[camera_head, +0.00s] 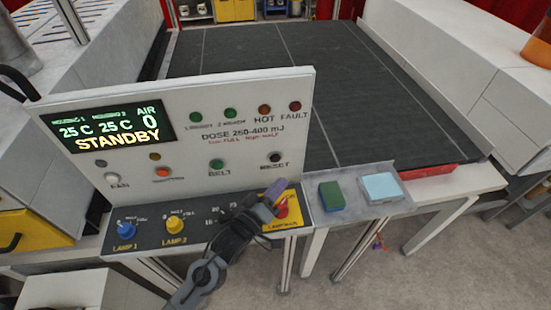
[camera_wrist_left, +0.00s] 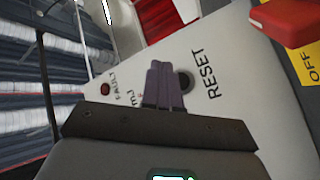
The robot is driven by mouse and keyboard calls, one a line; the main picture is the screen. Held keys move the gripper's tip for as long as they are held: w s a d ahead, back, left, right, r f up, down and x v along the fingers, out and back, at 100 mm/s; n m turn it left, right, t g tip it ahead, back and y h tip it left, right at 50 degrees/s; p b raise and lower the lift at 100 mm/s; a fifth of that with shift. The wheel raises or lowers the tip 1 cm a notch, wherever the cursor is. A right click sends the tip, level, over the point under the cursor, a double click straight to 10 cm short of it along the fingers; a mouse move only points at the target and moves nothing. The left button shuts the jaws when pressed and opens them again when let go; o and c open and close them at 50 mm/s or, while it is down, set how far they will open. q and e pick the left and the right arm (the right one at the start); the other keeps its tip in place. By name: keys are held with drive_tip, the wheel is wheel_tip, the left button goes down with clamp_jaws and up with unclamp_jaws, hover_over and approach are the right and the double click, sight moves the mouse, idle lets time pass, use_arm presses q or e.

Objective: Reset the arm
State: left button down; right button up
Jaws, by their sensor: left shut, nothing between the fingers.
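The grey control panel (camera_head: 140,112) stands in front of me with its display lit "STANDBY" and temperatures of 25 C. The dark RESET button (camera_head: 274,157) is at its lower right. My left gripper (camera_head: 273,190), with purple fingertips, is below that button in the head view, in front of the red lamp main switch (camera_head: 282,207), partly covering it. In the left wrist view the shut, empty fingers (camera_wrist_left: 164,75) point at the panel beside the RESET button (camera_wrist_left: 186,82), overlapping its edge. Whether they touch it I cannot tell. My right gripper is not in view.
Blue (camera_head: 127,228) and yellow (camera_head: 175,223) lamp knobs sit on the sloped console. A green block (camera_head: 331,195) and a pale blue block (camera_head: 382,187) lie on the grey shelf to the right. The dark conveyor belt (camera_head: 345,75) stretches behind the panel.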

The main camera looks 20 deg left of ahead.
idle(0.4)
use_arm(q)
drive_tip(key=shift+s+f, duration=0.15)
drive_tip(key=shift+f, duration=0.25)
drive_tip(key=shift+n+g+y, duration=0.3)
drive_tip(key=shift+g, duration=0.4)
drive_tip(key=s+f, duration=0.4)
drive_tip(key=f, duration=0.1)
drive_tip(key=shift+s+a, duration=0.15)
drive_tip(key=s+a+f+m+g+y, duration=0.1)
drive_tip(key=s+a+f+m+g, duration=0.2)
drive_tip(key=s, duration=0.5)
drive_tip(key=s+f+m+g+y, duration=0.1)
drive_tip(key=s+f+m+g, duration=0.2)
drive_tip(key=s+g, duration=0.35)
drive_tip(key=s+a+f+m+g+y, duration=0.1)
drive_tip(key=s+a+f+m+g, duration=0.2)
drive_tip(key=s, duration=0.6)
wheel_tip(320, 180, up, 18)
drive_tip(key=d+p, duration=0.1)
drive_tip(key=p, duration=1.6)
drive_tip(key=shift+w+m+g+p, duration=0.2)
drive_tip(key=shift+m+g+p, duration=0.15)
drive_tip(key=shift+m+g, duration=0.1)
drive_tip(key=shift+f, duration=0.1)
